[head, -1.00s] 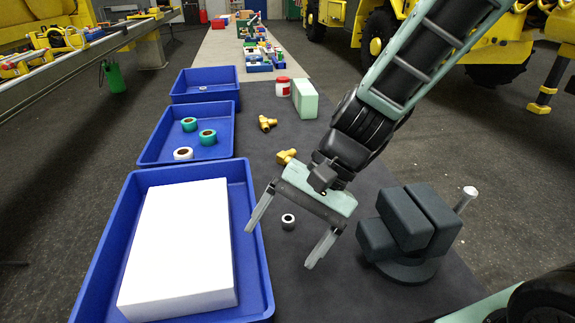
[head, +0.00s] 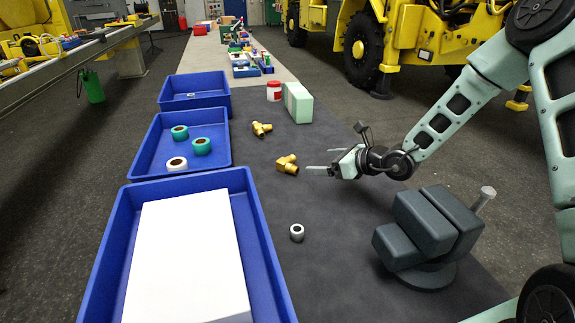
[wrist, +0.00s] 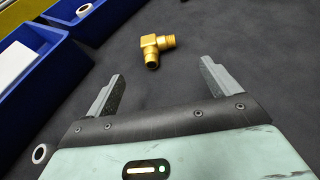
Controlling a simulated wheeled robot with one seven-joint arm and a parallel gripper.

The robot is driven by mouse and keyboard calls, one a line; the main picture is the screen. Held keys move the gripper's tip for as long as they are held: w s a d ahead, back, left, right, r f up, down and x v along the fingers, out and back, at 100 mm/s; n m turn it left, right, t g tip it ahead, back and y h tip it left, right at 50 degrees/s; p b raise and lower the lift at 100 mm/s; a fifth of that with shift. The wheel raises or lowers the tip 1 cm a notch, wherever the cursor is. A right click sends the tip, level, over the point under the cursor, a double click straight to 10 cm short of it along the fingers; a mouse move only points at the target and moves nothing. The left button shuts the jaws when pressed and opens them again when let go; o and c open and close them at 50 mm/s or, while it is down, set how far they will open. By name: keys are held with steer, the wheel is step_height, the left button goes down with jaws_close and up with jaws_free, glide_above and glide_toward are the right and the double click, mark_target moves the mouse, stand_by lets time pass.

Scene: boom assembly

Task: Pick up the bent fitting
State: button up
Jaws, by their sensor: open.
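The bent fitting (head: 287,164) is a gold-coloured elbow lying on the dark mat. In the wrist view the bent fitting (wrist: 153,48) lies beyond and roughly between my fingertips, apart from both. My gripper (head: 320,160) is open and empty, low over the mat, just right of the fitting in the head view. In the wrist view my gripper (wrist: 160,72) shows both fingers spread wide. A second gold fitting (head: 262,129) lies farther back in the head view; its exact shape is hard to tell.
Blue trays (head: 121,237) line the left side; one holds a white block, another several rings. A small metal ring (head: 297,232) lies nearer me. A dark vise (head: 425,233) stands at right. A pale green block (head: 298,102) and a red-and-white jar (head: 274,91) stand behind.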

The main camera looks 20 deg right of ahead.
mark_target(289, 161)
steer(key=x, duration=0.8)
steer(key=shift+r+p, duration=0.1)
steer(key=shift+p, duration=0.25)
steer(key=shift+p+x, duration=0.5)
steer(key=shift+x, duration=2.1)
steer(key=shift+a+r, duration=0.2)
steer(key=c, duration=1.2)
